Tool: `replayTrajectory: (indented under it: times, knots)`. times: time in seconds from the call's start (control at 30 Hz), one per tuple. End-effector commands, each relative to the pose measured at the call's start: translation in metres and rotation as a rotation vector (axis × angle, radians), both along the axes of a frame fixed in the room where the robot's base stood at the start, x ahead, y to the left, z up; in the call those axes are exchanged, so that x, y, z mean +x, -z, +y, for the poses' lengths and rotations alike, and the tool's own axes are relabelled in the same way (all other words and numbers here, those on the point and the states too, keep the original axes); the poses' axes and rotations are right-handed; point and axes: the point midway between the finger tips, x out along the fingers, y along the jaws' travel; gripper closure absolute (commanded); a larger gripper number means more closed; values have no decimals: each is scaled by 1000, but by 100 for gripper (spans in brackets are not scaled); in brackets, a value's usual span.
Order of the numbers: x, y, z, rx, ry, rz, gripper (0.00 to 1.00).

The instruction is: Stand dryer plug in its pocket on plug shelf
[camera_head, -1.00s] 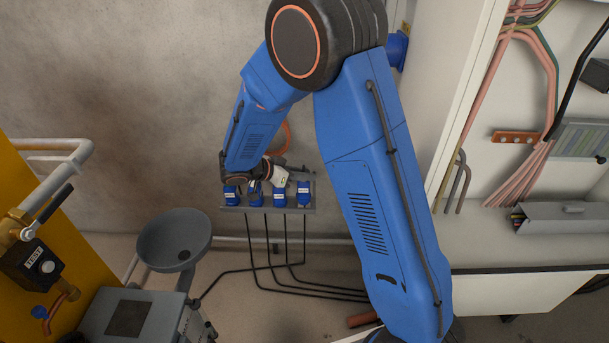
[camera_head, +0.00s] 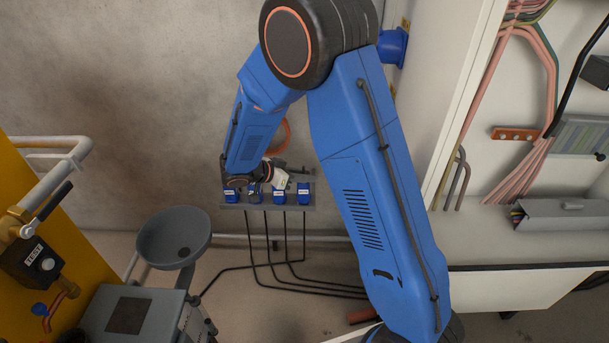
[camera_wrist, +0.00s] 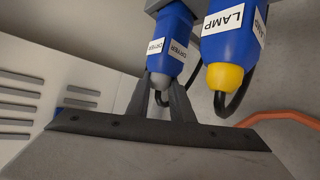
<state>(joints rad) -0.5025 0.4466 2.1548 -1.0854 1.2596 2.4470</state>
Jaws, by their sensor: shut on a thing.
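The dryer plug (camera_wrist: 171,47) is blue with white DRYER labels and a grey collar, seen in the wrist view. My gripper (camera_wrist: 163,92) is shut on its grey end, one finger on each side. The plug's far end is close to a grey part at the top edge; I cannot tell how far it sits in a pocket. The plug shelf (camera_head: 266,207) is a grey ledge low on the wall in the head view. My gripper is largely hidden there behind my forearm and wrist, just over the shelf's left half.
The blue LAMP plug (camera_wrist: 230,40) with a yellow end is close beside the dryer plug. Blue plugs (camera_head: 304,192) stand along the shelf, with black cables (camera_head: 285,240) hanging below. A grey funnel (camera_head: 175,238) is at left, a white cabinet (camera_head: 455,90) at right.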

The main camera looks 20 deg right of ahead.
Motion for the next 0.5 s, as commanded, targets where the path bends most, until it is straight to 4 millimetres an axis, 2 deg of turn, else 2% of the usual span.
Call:
replayTrajectory:
  times: [0.23,0.27,0.33,0.37,0.5]
  knots:
    - [0,6,0,0,0,0,100]
    - [0,6,0,0,0,0,77]
    - [0,6,0,0,0,-1,61]
    - [0,6,0,0,0,-1,58]
    - [0,6,0,0,0,0,58]
